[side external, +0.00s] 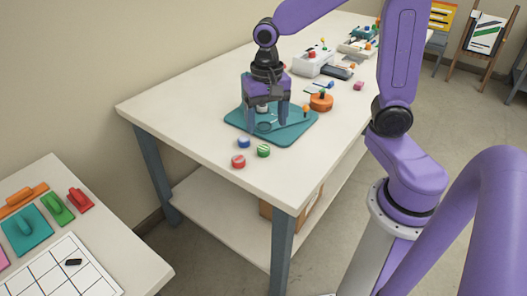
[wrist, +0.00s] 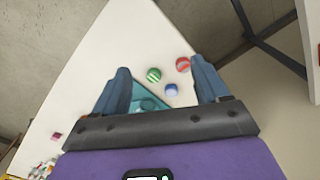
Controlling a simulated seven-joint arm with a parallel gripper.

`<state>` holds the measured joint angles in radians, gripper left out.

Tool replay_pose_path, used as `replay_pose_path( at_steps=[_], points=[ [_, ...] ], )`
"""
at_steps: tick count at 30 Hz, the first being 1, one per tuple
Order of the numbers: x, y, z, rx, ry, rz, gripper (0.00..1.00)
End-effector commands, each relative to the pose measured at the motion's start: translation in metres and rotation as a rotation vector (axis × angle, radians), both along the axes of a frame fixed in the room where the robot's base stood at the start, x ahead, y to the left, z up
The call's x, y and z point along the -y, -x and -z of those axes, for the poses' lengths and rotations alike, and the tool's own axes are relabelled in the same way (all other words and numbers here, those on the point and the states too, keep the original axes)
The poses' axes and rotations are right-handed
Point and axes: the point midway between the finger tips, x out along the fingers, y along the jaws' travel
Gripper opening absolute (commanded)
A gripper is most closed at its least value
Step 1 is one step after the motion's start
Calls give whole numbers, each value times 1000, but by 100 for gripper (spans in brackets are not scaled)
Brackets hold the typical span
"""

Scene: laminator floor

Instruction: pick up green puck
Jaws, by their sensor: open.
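The green puck (side external: 263,151), with light stripes, lies on the white table just off the front corner of a teal mat (side external: 292,138). It also shows in the wrist view (wrist: 153,74), between my two fingers in the picture. A red puck (side external: 238,161) lies beside it, apart, and shows in the wrist view (wrist: 183,64). My gripper (side external: 267,128) is open and empty, pointing down over the mat, behind the green puck.
An orange round piece (side external: 321,102) stands at the mat's right edge. White boxes (side external: 313,63) with small parts stand farther back. The table's front corner beside the pucks is clear. A lower separate table (side external: 130,262) with coloured handled blocks is at the left.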

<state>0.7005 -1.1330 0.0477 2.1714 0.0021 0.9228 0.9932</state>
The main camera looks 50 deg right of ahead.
Motion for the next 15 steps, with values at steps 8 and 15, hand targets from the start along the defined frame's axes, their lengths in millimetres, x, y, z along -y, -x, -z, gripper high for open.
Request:
replay_pose_path(
  at_steps=[8,15],
  points=[
    [58,-67,12,-13,7,691,74],
    [97,-92,19,-18,11,1056,74]
  ],
)
